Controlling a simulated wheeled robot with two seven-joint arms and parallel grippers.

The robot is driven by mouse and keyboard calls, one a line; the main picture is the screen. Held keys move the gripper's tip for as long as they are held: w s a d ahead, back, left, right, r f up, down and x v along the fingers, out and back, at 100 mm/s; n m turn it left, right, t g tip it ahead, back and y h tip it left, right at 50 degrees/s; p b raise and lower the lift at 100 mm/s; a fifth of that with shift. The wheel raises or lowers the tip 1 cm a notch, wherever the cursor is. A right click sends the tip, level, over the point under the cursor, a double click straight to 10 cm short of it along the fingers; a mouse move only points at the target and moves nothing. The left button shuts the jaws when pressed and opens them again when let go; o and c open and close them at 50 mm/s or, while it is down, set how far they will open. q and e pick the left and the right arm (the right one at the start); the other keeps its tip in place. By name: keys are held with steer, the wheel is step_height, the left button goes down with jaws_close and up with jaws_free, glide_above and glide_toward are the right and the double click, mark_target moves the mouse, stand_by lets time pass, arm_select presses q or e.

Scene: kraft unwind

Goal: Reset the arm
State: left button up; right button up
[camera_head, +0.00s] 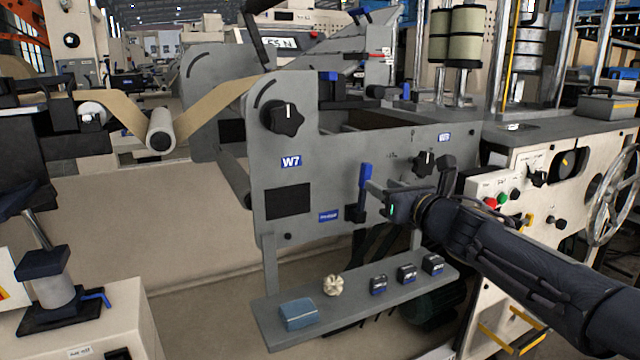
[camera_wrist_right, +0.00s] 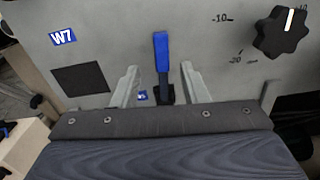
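My right arm reaches in from the right in the head view. Its gripper (camera_head: 382,200) is in front of the grey W7 machine panel (camera_head: 340,155), close to a lever with a blue handle (camera_head: 365,175). In the right wrist view the two fingers of this gripper (camera_wrist_right: 159,68) are spread apart. The upright blue handle (camera_wrist_right: 162,52) shows between them, with its dark base lower down. I see no finger touching the handle; how far beyond the tips it stands is hard to tell. My left gripper is not in view.
Black knobs (camera_head: 283,118) (camera_head: 425,164) stick out of the panel. Below it a grey shelf (camera_head: 350,308) holds a blue block (camera_head: 298,314), a pale knobbed piece (camera_head: 332,286) and several small dark blocks. A control box with buttons (camera_head: 502,198) and a handwheel (camera_head: 612,195) stand right.

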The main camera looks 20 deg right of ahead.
steer(key=s+f+m+g+h, duration=0.45)
steer(key=s+f+m, duration=0.65)
steer(key=m, duration=1.1)
steer(key=s+a+f+m+g+y, duration=0.75)
steer(key=s+a+f+m, duration=0.75)
steer(key=s, duration=0.4)
step_height(320, 180, up, 37)
steer(key=p, duration=3.7)
steer(key=shift+s+a+m+h, duration=0.2)
steer(key=shift+a+m+h, duration=0.1)
steer(key=shift+a+h, duration=0.1)
steer(key=shift+d, duration=0.1)
